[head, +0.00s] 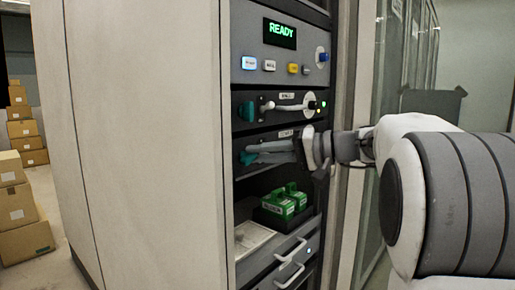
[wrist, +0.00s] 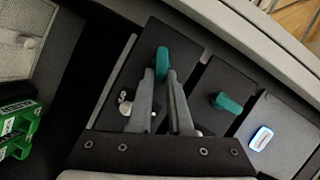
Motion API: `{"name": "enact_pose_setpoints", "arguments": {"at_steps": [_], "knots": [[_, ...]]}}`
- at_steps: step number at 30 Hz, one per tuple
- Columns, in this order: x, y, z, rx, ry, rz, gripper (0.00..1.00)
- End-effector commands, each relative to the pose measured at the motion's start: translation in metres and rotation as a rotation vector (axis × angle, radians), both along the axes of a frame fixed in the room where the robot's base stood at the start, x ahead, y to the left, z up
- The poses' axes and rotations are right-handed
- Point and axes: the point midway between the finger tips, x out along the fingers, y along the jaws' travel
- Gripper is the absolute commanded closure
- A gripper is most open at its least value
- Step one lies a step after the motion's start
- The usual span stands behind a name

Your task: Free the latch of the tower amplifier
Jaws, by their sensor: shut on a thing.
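The lower of two black amplifier units (head: 240,171) in the rack has a small label (head: 286,133), too small to read surely. Its teal latch (head: 248,158) is at the left end of its front. My gripper (head: 256,156) reaches in from the right, its fingers lying across that front. In the wrist view my gripper (wrist: 162,76) is shut on the teal latch (wrist: 162,58), one finger on each side. The fingers hide part of the latch and unit face. A metal knob (wrist: 125,106) shows beside the left finger.
The upper unit (head: 256,97) has its own teal latch (head: 246,111) and a pale handle. Above is a panel with a READY display (head: 280,33) and buttons. Below, green battery-like blocks (head: 280,204) sit in a black tray near drawer handles (head: 290,276). Boxes (head: 22,220) stand far left.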

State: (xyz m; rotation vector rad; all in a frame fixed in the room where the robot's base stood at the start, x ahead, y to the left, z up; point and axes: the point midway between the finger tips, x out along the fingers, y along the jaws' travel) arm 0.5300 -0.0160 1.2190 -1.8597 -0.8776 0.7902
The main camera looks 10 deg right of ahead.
Motion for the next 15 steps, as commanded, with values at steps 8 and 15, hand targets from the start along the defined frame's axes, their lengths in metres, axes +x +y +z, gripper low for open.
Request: {"name": "enact_pose_setpoints", "arguments": {"at_steps": [8, 15], "knots": [[0.0012, -0.0020, -0.0042, 0.187, 0.135, -0.001, 1.00], [0.0015, -0.0020, -0.0073, 0.296, 0.214, -0.002, 1.00]]}}
